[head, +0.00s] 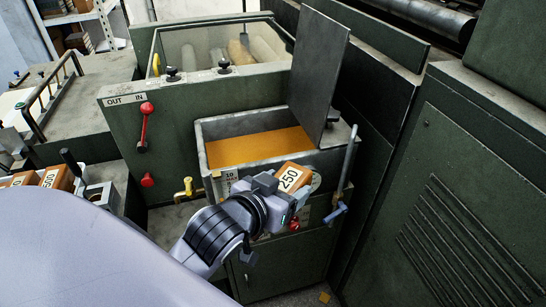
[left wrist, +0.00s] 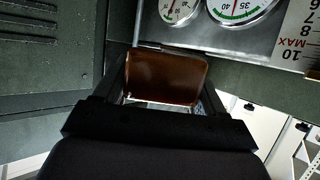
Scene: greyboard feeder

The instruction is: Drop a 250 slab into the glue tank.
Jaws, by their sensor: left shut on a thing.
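My left gripper (head: 280,192) is shut on an orange-brown slab (head: 294,176) marked 250. In the left wrist view the slab (left wrist: 167,76) sits between the fingers of the gripper (left wrist: 166,92), its brown face toward the camera. The glue tank (head: 203,140) is an open grey metal box with amber glue (head: 255,148) inside. Its dark lid (head: 318,70) stands raised at the right. The slab is at the tank's front side, near the front rim and outside the opening. My right gripper is not in view.
More slabs (head: 58,177) stand in a holder at the far left. A crank handle (head: 346,170) is at the tank's right. A yellow tap (head: 186,187) is at its left. Gauges (left wrist: 236,8) and a MAX scale (left wrist: 300,45) are on the tank front. A green cabinet (head: 470,190) fills the right.

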